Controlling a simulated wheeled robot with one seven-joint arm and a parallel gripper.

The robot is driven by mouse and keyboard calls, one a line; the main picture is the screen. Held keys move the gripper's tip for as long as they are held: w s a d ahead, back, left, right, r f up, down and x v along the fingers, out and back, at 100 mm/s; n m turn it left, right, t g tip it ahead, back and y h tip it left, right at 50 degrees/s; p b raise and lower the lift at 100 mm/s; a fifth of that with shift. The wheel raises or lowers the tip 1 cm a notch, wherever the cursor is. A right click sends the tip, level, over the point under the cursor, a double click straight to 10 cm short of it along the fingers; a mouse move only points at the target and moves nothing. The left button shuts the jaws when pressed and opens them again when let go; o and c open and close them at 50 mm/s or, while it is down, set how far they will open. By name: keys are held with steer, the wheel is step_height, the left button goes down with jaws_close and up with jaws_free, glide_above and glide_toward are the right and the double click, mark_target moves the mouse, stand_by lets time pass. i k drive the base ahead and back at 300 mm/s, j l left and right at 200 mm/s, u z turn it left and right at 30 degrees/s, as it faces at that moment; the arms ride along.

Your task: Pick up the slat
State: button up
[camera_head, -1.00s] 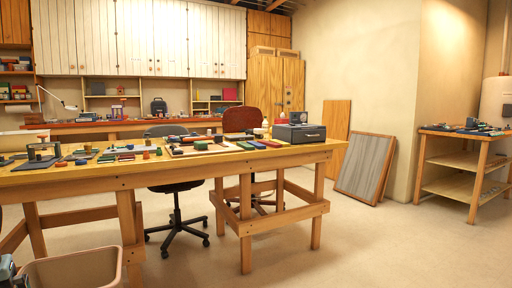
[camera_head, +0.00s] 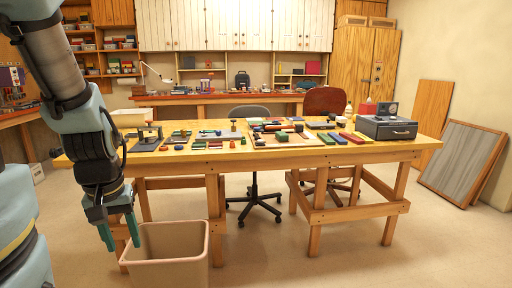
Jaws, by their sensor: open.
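Several flat coloured bars lie on the wooden workbench (camera_head: 300,158). They include a yellow bar (camera_head: 362,137), a red bar (camera_head: 350,138), a blue bar (camera_head: 338,139) and a green bar (camera_head: 326,139), side by side left of a dark grey box. Smaller pieces lie farther left. I cannot tell which of these is the slat. My gripper (camera_head: 120,236) hangs at the left with its fingers pointing down, open and empty. It is in front of the bench's left part, near a bin, apart from the bars.
A beige bin (camera_head: 168,264) stands on the floor in front of the bench. A dark grey box (camera_head: 387,127) sits at the bench's right end. A black office chair (camera_head: 250,176) and a reddish chair (camera_head: 325,100) stand behind it. Floor at the front right is clear.

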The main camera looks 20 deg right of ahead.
mark_target(340, 140)
steer(key=l+u, duration=0.15)
steer(key=l, duration=0.5)
steer(key=l+u, duration=0.2)
steer(key=l, duration=0.5)
steer(key=k+l+u, duration=0.15)
steer(key=l, duration=0.5)
steer(key=k+l+u, duration=0.2)
steer(key=l, duration=0.45)
steer(key=k+l+u, duration=0.15)
steer(key=l, duration=0.45)
steer(key=k+l+u, duration=0.2)
steer(key=l, duration=0.4)
steer(key=k+l+u, duration=0.15)
steer(key=l, duration=0.45)
steer(key=k+l+u, duration=0.2)
steer(key=k+l, duration=0.15)
steer(key=l, duration=0.15)
steer(key=k+l, duration=0.1)
steer(key=l, duration=0.2)
steer(key=k+l+u, duration=0.1)
steer(key=l, duration=0.2)
steer(key=k+l, duration=0.15)
steer(key=l, duration=0.1)
